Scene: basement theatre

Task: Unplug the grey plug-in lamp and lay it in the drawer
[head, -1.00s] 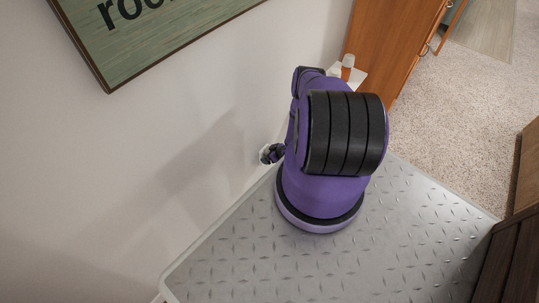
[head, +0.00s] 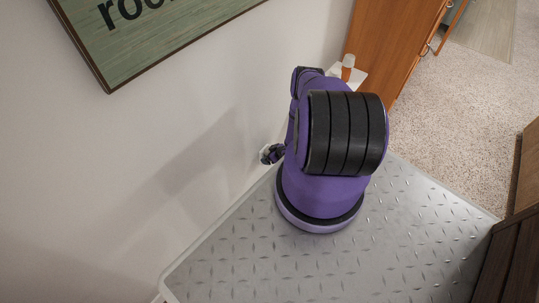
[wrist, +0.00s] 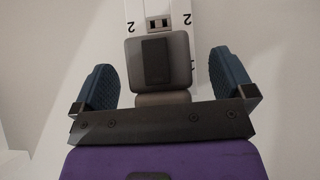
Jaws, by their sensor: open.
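The grey plug-in lamp (wrist: 158,62) shows in the wrist view as a rounded grey block with a dark panel. It sits against a white socket strip (wrist: 160,12) marked "2" on both sides. My gripper (wrist: 164,72) is open, with one blue-padded finger on each side of the lamp and a visible gap to each. In the head view my gripper (head: 271,153) is small and dark by the wall, and my arm hides most of it; I cannot make out the lamp there. No drawer can be clearly identified.
A grey diamond-plate surface (head: 300,265) lies below my arm along the wall. An orange-brown wooden cabinet (head: 385,35) stands beyond, near a small white-and-orange item (head: 347,68). Dark wooden furniture (head: 510,265) is at the lower right. A green sign (head: 150,35) hangs above. Carpet is open at right.

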